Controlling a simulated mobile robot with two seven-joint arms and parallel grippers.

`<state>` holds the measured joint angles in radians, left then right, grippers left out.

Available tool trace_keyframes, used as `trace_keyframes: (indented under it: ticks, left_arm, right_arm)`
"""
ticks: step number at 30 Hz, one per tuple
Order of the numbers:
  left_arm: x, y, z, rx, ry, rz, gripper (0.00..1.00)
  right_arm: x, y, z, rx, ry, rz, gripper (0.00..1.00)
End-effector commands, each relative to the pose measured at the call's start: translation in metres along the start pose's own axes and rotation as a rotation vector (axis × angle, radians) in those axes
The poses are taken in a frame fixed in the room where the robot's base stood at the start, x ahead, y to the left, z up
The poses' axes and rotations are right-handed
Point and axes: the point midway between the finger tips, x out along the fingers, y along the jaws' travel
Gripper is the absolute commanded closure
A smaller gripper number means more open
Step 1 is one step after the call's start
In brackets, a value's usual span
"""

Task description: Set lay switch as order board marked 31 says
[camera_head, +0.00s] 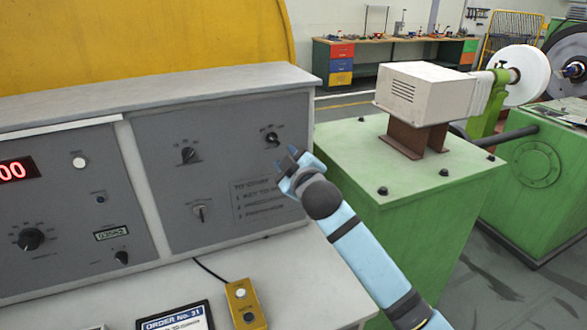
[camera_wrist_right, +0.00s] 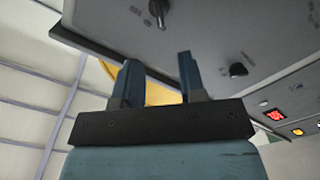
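The order board (camera_head: 175,318), headed "ORDER No. 31", lies on the desk at the bottom edge; its lower lines are cut off and unreadable. The grey panel (camera_head: 225,120) carries a rotary switch (camera_head: 188,155) at upper middle and another rotary switch (camera_head: 271,138) at upper right. Their labels are too small to read, so I cannot tell which is the lay switch. My right gripper (camera_head: 288,158) is just below the upper-right switch, apart from it. In the wrist view its fingers (camera_wrist_right: 162,82) are spread and empty, with a dark knob (camera_wrist_right: 158,10) beyond them. My left gripper is out of view.
A key switch (camera_head: 200,212) sits low on the panel beside printed start text. A yellow button box (camera_head: 245,303) with a cable stands on the desk. A green machine cabinet (camera_head: 410,185) stands right of the console. Another knob (camera_wrist_right: 238,70) shows in the wrist view.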

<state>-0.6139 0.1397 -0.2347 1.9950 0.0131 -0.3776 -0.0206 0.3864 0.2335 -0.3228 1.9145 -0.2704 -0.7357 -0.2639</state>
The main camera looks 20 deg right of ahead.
Motion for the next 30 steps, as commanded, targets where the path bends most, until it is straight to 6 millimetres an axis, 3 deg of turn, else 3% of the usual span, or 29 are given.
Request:
trace_keyframes:
  ticks: [3,7,23,26,30]
  left_arm:
    - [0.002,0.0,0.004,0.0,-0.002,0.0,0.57]
    - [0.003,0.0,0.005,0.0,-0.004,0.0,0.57]
    - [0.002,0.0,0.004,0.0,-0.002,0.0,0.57]
    - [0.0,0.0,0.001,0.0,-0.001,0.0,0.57]
    - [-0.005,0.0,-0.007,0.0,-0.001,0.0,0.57]
  right_arm:
    - [-0.018,-0.001,0.001,0.0,0.0,0.0,0.63]
    - [-0.028,0.0,0.0,-0.001,0.001,0.001,0.63]
    - [-0.031,-0.001,0.001,0.001,-0.001,-0.002,0.63]
    - [-0.036,-0.014,0.011,0.021,-0.013,-0.028,0.63]
    - [-0.062,-0.063,0.047,0.106,-0.056,-0.121,0.63]
